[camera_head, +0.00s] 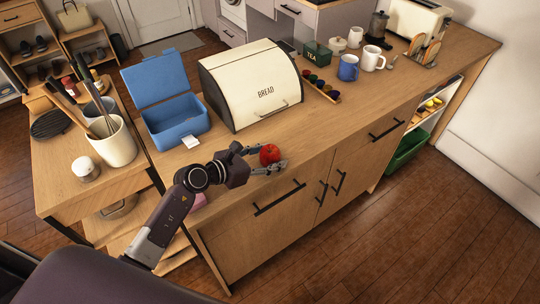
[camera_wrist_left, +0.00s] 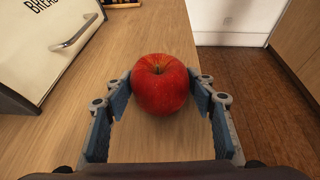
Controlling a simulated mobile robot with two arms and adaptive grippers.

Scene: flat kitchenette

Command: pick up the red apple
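The red apple (camera_head: 270,154) rests on the wooden counter near its front edge, to the right of my left arm. In the left wrist view the apple (camera_wrist_left: 160,84) is upright in the middle, its stem hollow on top. My left gripper (camera_head: 268,158) has its fingers spread on either side of the apple. In the wrist view its two fingers (camera_wrist_left: 160,92) stand very close to the apple's left and right sides; firm contact cannot be made out. My right gripper is not in view.
A cream bread bin (camera_head: 250,85) stands behind the apple, beside an open blue lunch box (camera_head: 176,119). Mugs (camera_head: 348,68), a green tea tin (camera_head: 317,53) and a toaster (camera_head: 418,20) stand farther back. The counter right of the apple is clear.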

